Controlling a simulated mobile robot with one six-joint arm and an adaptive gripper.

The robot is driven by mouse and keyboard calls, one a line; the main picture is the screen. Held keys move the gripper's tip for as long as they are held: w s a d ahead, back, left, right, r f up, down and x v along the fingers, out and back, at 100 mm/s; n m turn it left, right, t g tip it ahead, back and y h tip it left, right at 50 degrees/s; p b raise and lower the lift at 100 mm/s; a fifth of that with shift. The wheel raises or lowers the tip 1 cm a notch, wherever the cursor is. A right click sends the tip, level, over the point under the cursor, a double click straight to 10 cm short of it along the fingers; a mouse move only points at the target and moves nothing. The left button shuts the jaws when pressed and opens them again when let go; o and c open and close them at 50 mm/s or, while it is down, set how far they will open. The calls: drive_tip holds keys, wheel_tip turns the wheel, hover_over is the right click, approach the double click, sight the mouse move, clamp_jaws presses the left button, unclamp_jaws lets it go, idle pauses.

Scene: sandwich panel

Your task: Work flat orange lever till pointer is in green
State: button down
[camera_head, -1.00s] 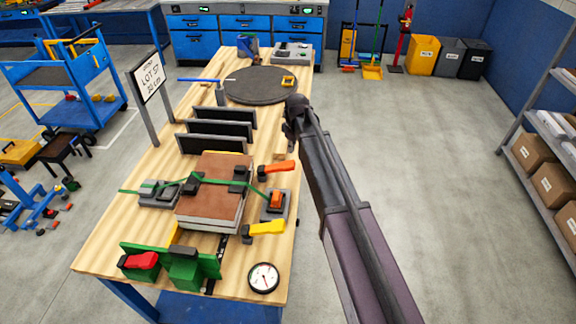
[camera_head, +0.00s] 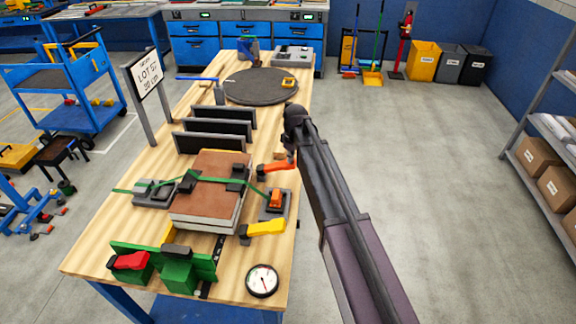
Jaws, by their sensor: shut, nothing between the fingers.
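A flat orange lever (camera_head: 274,167) on a dark pivot lies beside the far right corner of the clamped brown-topped panel (camera_head: 212,177). An upright orange handle (camera_head: 275,197) sits on a grey ratchet block, where the green strap (camera_head: 215,181) ends. A round white gauge (camera_head: 262,281) with a dark rim stands at the table's near right; its pointer is too small to read against any green zone. My gripper (camera_head: 290,139) is dark, shut and empty, above the table's right edge, just beyond the flat orange lever. My arm partly hides its fingers.
A yellow lever (camera_head: 266,228) and a green fixture with a red handle (camera_head: 131,260) are at the near side. Black upright plates (camera_head: 212,141) and a dark round turntable (camera_head: 260,85) stand farther back. A sign (camera_head: 148,76) stands at left. Floor right of the table is clear.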

sight(291, 166)
drive_tip(key=shift+f, duration=0.1)
idle(0.3)
wheel_tip(291, 166, down, 4)
drive_tip(key=b, duration=0.4)
drive_tip(key=shift+f, duration=0.1)
drive_tip(key=shift+s+d+r+p, duration=0.2)
drive_tip(key=shift+s+d+r, duration=0.15)
drive_tip(key=shift+d, duration=0.2)
drive_tip(key=shift+s+d+r+p, duration=0.2)
drive_tip(key=shift+s+d, duration=0.15)
drive_tip(key=shift+d, duration=0.4)
idle(0.6)
drive_tip(key=r+p, duration=0.5)
drive_tip(key=w+a+r+p, duration=0.1)
drive_tip(key=r+p, duration=0.1)
drive_tip(key=shift+r+p, duration=0.25)
drive_tip(key=shift+p, duration=0.05)
drive_tip(key=shift+f, duration=0.15)
idle(0.3)
